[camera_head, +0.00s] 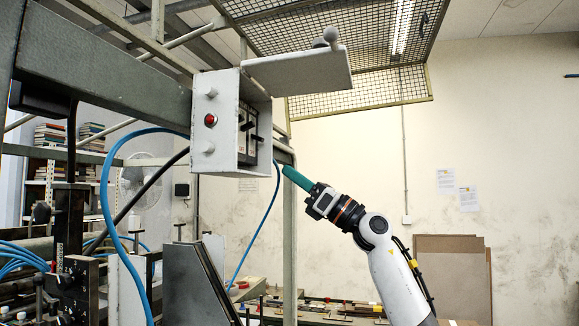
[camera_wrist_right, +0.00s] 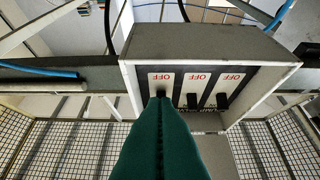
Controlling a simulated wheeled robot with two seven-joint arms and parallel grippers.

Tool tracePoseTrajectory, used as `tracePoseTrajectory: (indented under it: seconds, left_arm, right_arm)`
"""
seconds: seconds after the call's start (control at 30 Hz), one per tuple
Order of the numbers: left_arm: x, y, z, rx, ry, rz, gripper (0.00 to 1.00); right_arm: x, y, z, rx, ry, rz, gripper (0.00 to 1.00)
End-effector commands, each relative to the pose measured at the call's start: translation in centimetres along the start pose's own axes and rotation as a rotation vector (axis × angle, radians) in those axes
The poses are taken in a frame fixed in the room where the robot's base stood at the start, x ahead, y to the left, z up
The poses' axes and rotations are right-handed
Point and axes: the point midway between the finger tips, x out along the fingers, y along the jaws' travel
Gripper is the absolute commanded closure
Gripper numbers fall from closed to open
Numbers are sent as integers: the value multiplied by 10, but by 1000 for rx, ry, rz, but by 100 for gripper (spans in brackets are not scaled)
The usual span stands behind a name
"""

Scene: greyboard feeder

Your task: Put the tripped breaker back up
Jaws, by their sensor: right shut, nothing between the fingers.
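The breaker box (camera_head: 222,130) is a grey metal case in the head view, its open side facing right. Its breakers (camera_head: 250,130) show edge-on as white and black parts. In the wrist view, upside down, the box (camera_wrist_right: 210,42) holds three breakers with red OFF labels. The middle lever (camera_wrist_right: 192,101) and the right lever (camera_wrist_right: 222,101) stick out away from their labels. The left lever (camera_wrist_right: 160,93) sits nearer its label, partly hidden by my fingertips. My right gripper (camera_head: 287,170) has green fingers, shut and empty, below and right of the box. Contact cannot be told.
The raised lid (camera_head: 300,72) juts right above the box opening. A wire mesh guard (camera_head: 360,95) hangs behind it. A blue hose (camera_head: 108,190) and a steel post (camera_head: 289,230) are near. Free room lies to the right, before the wall.

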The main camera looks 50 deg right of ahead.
Motion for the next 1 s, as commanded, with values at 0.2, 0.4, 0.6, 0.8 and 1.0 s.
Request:
tracePoseTrajectory:
  seconds: [0.2,0.4,0.6,0.8,1.0]
  left_arm:
    - [-34,1,8,0,-9,0,59]
    - [-48,1,10,0,-10,0,59]
    - [-51,-1,10,0,-10,-2,59]
    - [-50,-2,10,1,-10,-4,59]
    - [-51,-2,10,1,-8,-4,59]
  right_arm:
    - [46,-1,-7,4,3,-3,100]
    - [72,-1,-4,2,2,-1,100]
    - [79,0,-1,1,0,0,100]
    - [79,0,-1,0,0,0,100]
    - [79,0,-1,0,0,0,100]
